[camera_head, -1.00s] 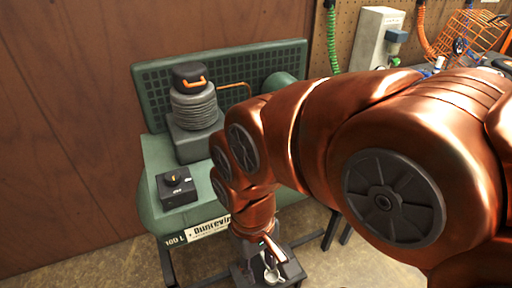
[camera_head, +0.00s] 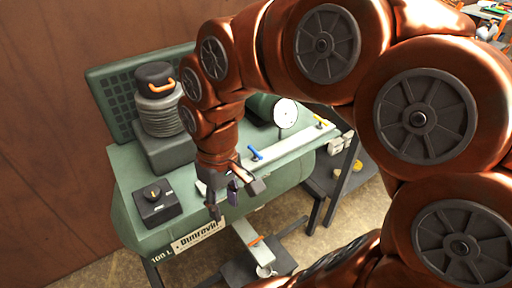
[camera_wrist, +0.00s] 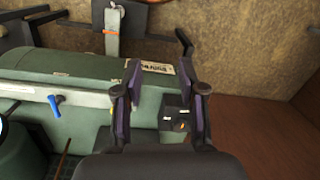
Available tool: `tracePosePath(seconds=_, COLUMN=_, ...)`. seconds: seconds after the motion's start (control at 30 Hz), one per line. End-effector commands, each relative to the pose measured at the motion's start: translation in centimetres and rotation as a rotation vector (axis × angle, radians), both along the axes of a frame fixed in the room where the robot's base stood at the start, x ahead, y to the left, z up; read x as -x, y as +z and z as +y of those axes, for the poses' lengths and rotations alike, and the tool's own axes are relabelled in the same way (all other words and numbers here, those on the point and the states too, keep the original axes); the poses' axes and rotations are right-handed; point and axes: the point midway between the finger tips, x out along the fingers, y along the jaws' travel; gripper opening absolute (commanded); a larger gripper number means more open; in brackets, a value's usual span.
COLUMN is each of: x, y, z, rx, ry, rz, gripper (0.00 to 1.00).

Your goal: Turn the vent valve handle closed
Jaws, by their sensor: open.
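No label shows which lever is the vent valve handle. A blue lever handle (camera_head: 255,153) stands on the pale manifold bar (camera_head: 285,145) along the green tank; it also shows at left in the wrist view (camera_wrist: 55,105). A yellow handle (camera_head: 320,121) sits at the bar's far right end. An orange lever (camera_head: 257,240) lies on a grey post below the tank front; it shows at the top in the wrist view (camera_wrist: 110,31). My gripper (camera_head: 236,198) is open and empty, pointing down over the tank's front edge, apparently apart from all handles. Its fingers frame the tank in the wrist view (camera_wrist: 160,82).
A black switch box (camera_head: 157,203) with a knob sits on the tank's left. A ribbed pump head (camera_head: 160,112) with an orange grip and a round gauge (camera_head: 286,113) rise behind. A metal cup (camera_head: 265,270) stands on a dark low surface below. Brown panelling (camera_head: 45,130) bounds the left.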

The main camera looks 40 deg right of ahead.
Motion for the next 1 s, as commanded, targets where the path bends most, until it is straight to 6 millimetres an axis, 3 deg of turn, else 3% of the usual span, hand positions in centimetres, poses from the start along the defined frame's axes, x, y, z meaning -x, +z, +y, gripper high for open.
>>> tracePosePath(seconds=0.03, x=-1.8, y=0.6, z=-0.2, rx=-0.018, ry=0.013, rz=-0.012, gripper=0.4)
tracePosePath(seconds=0.27, x=-9.1, y=1.9, z=-2.9, rx=-0.079, ry=0.042, rz=-0.065, gripper=0.4)
tracePosePath(seconds=0.47, x=-14.6, y=1.7, z=-7.2, rx=-0.121, ry=0.014, rz=-0.099, gripper=0.4)
tracePosePath(seconds=0.6, x=-17.7, y=0.5, z=-11.4, rx=-0.138, ry=-0.036, rz=-0.109, gripper=0.4)
tracePosePath(seconds=0.8, x=-20.3, y=-2.5, z=-18.2, rx=-0.144, ry=-0.132, rz=-0.104, gripper=0.4)
tracePosePath(seconds=1.0, x=-20.5, y=-5.3, z=-23.5, rx=-0.133, ry=-0.214, rz=-0.086, gripper=0.4)
